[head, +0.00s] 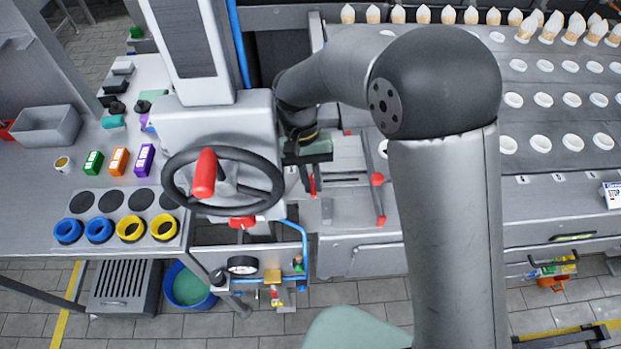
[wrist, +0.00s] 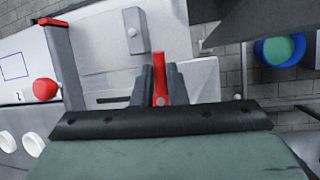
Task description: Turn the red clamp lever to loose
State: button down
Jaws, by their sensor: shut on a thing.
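The red clamp lever (wrist: 160,66) stands between the two dark fingers of my gripper (wrist: 161,76) in the wrist view. The fingers are shut on it, one on each side, and its upper end sticks out past them. In the head view, my gripper (head: 305,178) is low over the machine bed, just right of the handwheel. A small red part of the lever (head: 313,184) shows there beside the fingers. My wrist and the gripper body hide part of the lever's surroundings.
A black handwheel (head: 270,167) with a red handle (head: 204,173) stands close left of my gripper. A grey bar with red ends (head: 379,200) lies to the right. Rows of white-rimmed holes (head: 508,145) and several cones (head: 448,15) fill the right-hand table.

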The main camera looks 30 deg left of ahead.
dwell(0.3)
jog(key=c, duration=1.5)
grip_release()
jog(key=shift+o, duration=0.2)
jog(key=b+v, duration=0.1)
jog(key=v, duration=1.6)
jog(key=shift+a+r+b, duration=0.15)
jog(key=shift+r+b, duration=0.05)
jog(key=shift+b, duration=0.15)
